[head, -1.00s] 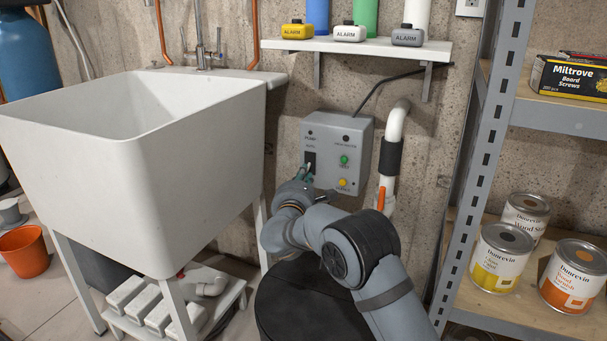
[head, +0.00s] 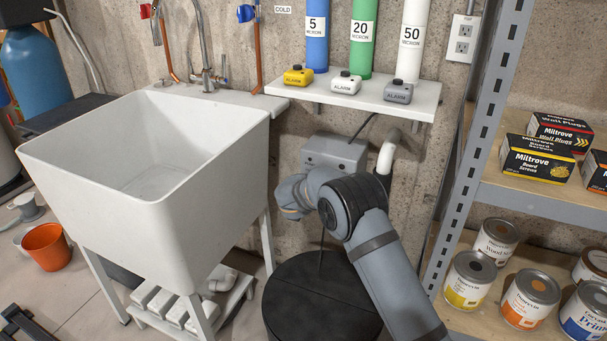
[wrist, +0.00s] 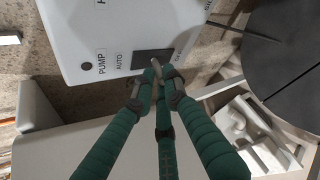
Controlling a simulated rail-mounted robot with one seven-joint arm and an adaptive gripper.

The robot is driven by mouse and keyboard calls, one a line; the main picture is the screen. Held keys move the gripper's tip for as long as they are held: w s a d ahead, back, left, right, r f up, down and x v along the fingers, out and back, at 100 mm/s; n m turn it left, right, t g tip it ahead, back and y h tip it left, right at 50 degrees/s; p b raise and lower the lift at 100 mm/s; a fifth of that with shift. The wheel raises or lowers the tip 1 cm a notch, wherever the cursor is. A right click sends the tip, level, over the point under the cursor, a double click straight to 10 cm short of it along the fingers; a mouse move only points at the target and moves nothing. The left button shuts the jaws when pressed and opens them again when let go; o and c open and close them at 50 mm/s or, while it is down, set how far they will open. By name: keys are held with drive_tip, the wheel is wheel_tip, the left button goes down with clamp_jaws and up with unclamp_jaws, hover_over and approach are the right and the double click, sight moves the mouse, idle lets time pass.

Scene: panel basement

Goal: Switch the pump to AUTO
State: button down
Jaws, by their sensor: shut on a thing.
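In the wrist view the box face (wrist: 85,25) carries PUMP and AUTO labels beside a dark switch plate (wrist: 150,62). A small pale switch lever (wrist: 155,66) sticks out from this plate. My gripper (wrist: 157,84) has green fingers, their tips closed around the lever at the plate. The lever is mostly hidden between the tips, and I cannot tell which way it is thrown. The gripper is hidden in the head view.
A white sink (head: 150,170) stands left of the box, and a dark round lid (head: 320,300) lies below. A shelf (head: 375,103) with alarm units and filter tubes is above. A metal rack (head: 475,150) with cans and boxes stands right. A white pipe (head: 387,152) rises beside the box.

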drive_tip(key=shift+w+d+r+m+g+p, duration=0.15)
drive_tip(key=shift+d+r+g+p, duration=0.25)
drive_tip(key=shift+p, duration=2.15)
drive_tip(key=shift+w+d+r+m+g+p, duration=0.15)
drive_tip(key=shift+r+g+p, duration=0.35)
drive_tip(key=shift+p, duration=3.1)
drive_tip(key=g+p, duration=0.1)
drive_tip(key=p, duration=0.3)
drive_tip(key=shift+f, duration=0.1)
drive_tip(key=shift+d+f+y+p, duration=0.1)
drive_tip(key=shift+f+y+p, duration=0.2)
drive_tip(key=shift+p, duration=1)
drive_tip(key=c, duration=1.8)
unclamp_jaws()
drive_tip(key=shift+w, duration=0.1)
drive_tip(key=shift+c, duration=0.2)
drive_tip(key=shift+r, duration=0.1)
drive_tip(key=shift+a, duration=0.25)
